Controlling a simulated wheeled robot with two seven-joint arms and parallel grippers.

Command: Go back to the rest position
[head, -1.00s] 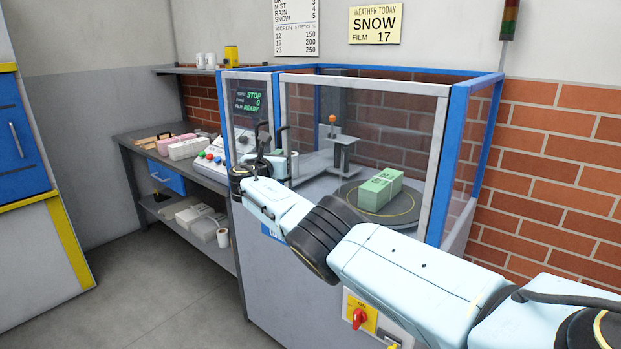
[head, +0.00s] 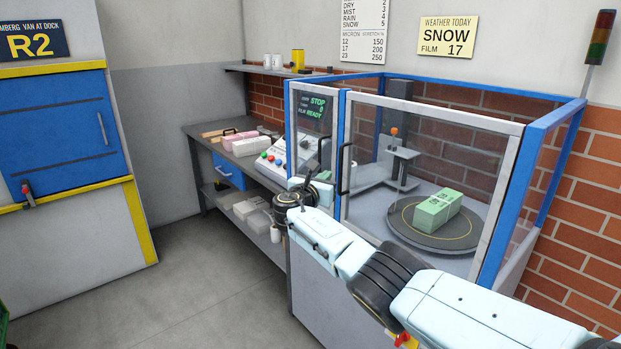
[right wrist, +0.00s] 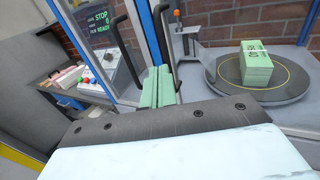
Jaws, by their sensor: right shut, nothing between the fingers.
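My right arm comes in from the lower right in the head view. My right gripper (head: 312,182) is shut and empty, in front of the wrapping machine's (head: 516,200) clear panels, near the black door handle (head: 345,170). In the right wrist view its pale green fingers (right wrist: 157,88) are together, close to the black handles. A green strapped bundle (head: 438,208) sits on the round turntable (head: 402,236) inside the machine, apart from my gripper. It also shows in the right wrist view (right wrist: 257,68). My left gripper is not in view.
A bench (head: 197,130) with pink and white bundles stands left of the machine, beside a control panel (head: 278,155) whose screen reads STOP and READY. A blue shutter (head: 60,135) is in the left wall. The grey floor (head: 190,285) between is clear.

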